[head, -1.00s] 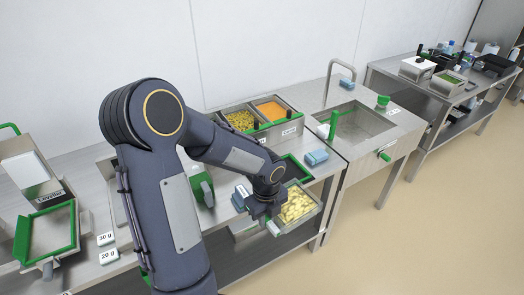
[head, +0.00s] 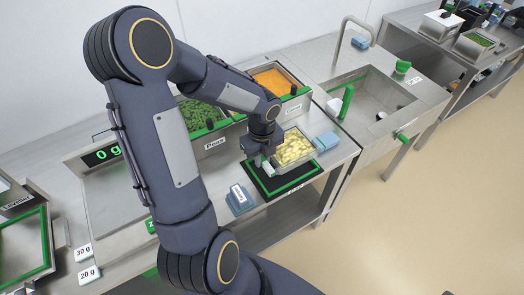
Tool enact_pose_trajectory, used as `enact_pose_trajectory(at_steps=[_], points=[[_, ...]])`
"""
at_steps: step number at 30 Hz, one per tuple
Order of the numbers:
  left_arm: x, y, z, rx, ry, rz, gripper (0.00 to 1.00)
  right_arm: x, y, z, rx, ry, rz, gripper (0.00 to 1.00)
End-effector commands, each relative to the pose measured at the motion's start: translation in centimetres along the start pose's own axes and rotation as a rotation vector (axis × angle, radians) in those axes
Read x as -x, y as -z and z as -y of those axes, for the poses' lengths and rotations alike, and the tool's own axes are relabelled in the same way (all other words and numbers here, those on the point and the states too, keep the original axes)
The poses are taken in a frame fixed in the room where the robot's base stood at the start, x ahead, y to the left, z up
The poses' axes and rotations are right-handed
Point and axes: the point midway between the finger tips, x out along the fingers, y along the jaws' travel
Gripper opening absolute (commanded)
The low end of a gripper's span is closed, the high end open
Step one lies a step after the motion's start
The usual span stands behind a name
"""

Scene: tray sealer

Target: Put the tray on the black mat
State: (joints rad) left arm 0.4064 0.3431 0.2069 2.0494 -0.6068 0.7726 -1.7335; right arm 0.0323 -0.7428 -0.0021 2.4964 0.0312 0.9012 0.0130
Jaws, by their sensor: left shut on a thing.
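The tray (head: 294,147) is a clear container filled with pale yellow chunks. My left gripper (head: 268,166) is shut on the tray's near left side. The black mat (head: 262,186) with a green border lies on the steel counter below. The tray is over the mat's back right part, and I cannot tell whether it touches the mat. The mat's front left part is bare, and the tray and gripper hide its back part. My right gripper is not in view.
Blue blocks stand close to the mat, one on its left (head: 240,198) and one on its right (head: 326,141). Behind are bins of peas (head: 201,114) and orange food (head: 274,80). A scale (head: 112,190) stands left, a sink (head: 372,105) right. The counter's front edge is close to the mat.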

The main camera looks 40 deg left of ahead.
Motion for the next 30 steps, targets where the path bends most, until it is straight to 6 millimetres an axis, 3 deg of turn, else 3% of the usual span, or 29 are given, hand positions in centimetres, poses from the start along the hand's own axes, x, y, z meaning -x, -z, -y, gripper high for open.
enact_pose_trajectory(at_steps=[19, 30], points=[[-6.1, 0.0, 0.0, 0.000, 0.001, 0.000, 0.00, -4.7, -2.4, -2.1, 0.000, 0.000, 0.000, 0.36], [-6.9, 0.0, 0.0, 0.000, 0.001, 0.001, 0.00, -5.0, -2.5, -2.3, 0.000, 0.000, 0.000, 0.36]])
